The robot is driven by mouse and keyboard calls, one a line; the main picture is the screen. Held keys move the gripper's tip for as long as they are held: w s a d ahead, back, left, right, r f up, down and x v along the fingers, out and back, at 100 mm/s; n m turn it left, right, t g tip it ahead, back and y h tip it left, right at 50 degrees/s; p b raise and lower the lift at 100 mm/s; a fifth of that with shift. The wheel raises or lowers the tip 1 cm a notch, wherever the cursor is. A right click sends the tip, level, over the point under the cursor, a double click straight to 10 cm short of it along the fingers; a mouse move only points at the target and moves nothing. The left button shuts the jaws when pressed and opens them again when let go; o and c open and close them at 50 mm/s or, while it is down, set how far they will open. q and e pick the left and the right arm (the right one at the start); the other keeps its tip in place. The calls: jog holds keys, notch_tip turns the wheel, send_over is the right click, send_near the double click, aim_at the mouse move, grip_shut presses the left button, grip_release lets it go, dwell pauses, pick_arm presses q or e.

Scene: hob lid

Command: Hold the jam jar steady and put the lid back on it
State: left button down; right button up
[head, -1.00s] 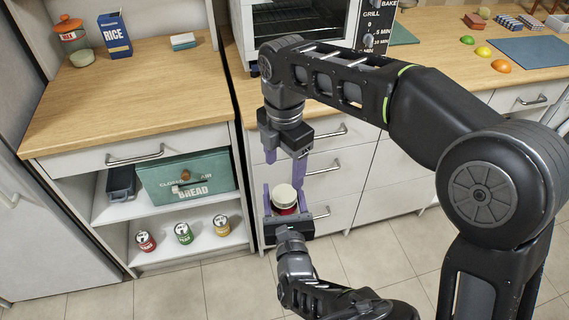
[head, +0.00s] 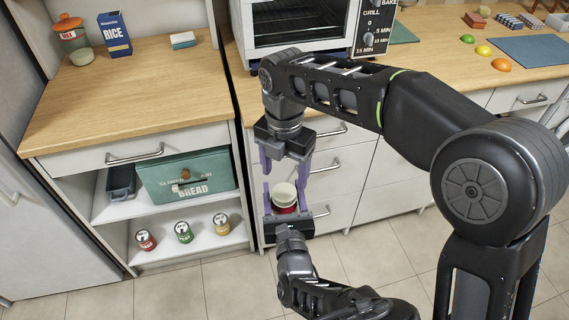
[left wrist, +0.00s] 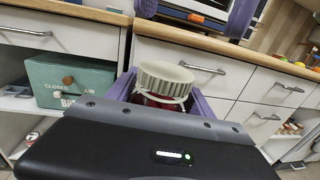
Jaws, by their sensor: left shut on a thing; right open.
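The jam jar (head: 287,210) is red and stands upright between the purple fingers of my left gripper (head: 285,195), which is shut on it. The cream lid (head: 284,190) rests on top of the jar. In the left wrist view the lid (left wrist: 165,76) looks slightly tilted, with a pale rim below it and some red jar (left wrist: 155,102) showing; I cannot tell if it is seated. My right gripper (head: 285,168) points down just above the lid, its fingers spread and empty. Its fingers also show at the top of the left wrist view (left wrist: 194,14).
Drawers with bar handles (head: 325,168) stand close behind the grippers. An open shelf with several cans (head: 183,233) and a green bread box (head: 187,179) is at left. A toaster oven (head: 300,22) stands on the wooden counter (head: 130,82) above.

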aim_at(284, 192)
jog(key=shift+f, duration=2.8)
jog(key=c, duration=1.5)
jog(key=m, duration=1.9)
